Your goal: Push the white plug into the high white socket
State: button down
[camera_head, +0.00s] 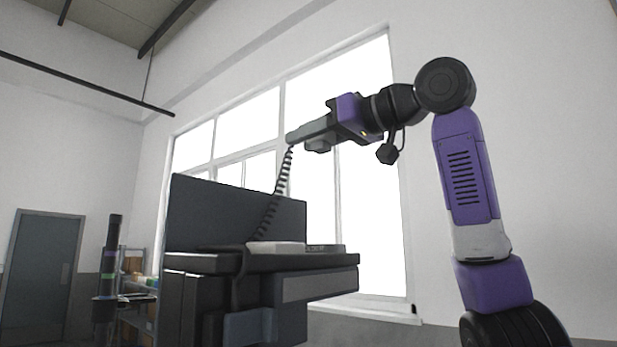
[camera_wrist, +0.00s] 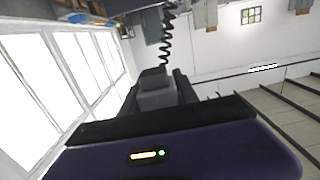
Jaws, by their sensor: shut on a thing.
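My gripper (camera_head: 318,135) is up in front of the window, to the upper right of the dark lift platform, pointing left. It is shut on a plug, which looks grey here, with a black coiled cord (camera_head: 272,208) hanging from it down to the platform. In the wrist view the plug (camera_wrist: 158,98) sits between the dark fingers of my gripper (camera_wrist: 158,85), and the cord leads away from its far end. I cannot make out the high white socket in either view. The plug's contact end is not clear.
The dark platform (camera_head: 300,259) carries a low white box (camera_head: 276,247), a dark flat box (camera_head: 325,248) and an upright dark panel (camera_head: 235,215) behind. A shelf and a dark column (camera_head: 108,270) stand further left. The air around my gripper is free.

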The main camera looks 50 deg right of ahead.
notch_tip(320, 180, up, 2)
jog(key=shift+r, duration=0.25)
jog(key=shift+f+b, duration=5.7)
jog(key=shift+f, duration=1.45)
jog(key=shift+s+a+b, duration=0.15)
jog(key=shift+a+b, duration=0.85)
jog(key=shift+a, duration=4.3)
